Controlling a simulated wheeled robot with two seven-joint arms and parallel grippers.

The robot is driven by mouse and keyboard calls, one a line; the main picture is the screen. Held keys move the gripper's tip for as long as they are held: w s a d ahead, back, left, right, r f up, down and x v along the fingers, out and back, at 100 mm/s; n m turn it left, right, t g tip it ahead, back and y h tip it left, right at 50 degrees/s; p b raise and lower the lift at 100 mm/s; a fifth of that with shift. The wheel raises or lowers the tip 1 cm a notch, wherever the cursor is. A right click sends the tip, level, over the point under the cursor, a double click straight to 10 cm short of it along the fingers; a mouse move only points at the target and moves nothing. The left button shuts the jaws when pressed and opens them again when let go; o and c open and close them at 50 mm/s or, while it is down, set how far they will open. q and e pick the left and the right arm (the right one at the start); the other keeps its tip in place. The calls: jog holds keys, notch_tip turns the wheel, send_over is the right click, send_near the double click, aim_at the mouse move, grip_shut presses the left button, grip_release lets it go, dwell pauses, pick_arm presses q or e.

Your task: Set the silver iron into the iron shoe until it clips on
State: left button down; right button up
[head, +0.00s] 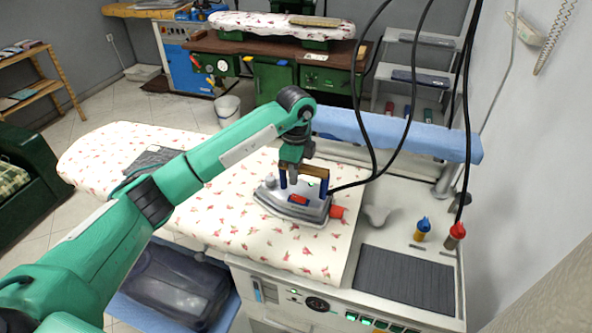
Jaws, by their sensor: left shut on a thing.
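The silver iron (278,197) is on the floral-covered ironing board, with a brown handle on top and red parts at its side and rear. My left gripper (303,180) is above it, shut on its handle. A pale rim shows along the bottom of the iron; I cannot tell whether it is the iron shoe or the iron's own sole, nor whether anything is clipped. A flat dark grey piece (152,160) lies farther left on the board, partly hidden by my left arm; I cannot tell what it is. My right gripper is out of view.
The ironing board (262,245) has free cloth around the iron. A dark ribbed mat (405,279) and blue-and-yellow and red-topped bottles (422,229) are at the right. Black cables (384,120) hang behind the iron. A blue padded bar (400,137) runs behind the board.

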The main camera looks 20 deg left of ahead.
pick_arm(q)
jog(key=shift+w, duration=0.1)
dwell(0.5)
jog(key=shift+f, duration=0.25)
dwell(0.3)
jog(key=shift+d+f+b, duration=0.1)
jog(key=shift+f+b, duration=0.15)
jog(key=shift+b, duration=0.05)
dwell(0.6)
jog(key=shift+r, duration=0.1)
jog(key=shift+r+p, duration=0.45)
jog(key=shift+r, duration=0.2)
jog(key=shift+r+p, duration=1.6)
jog(key=shift+r, duration=1.4)
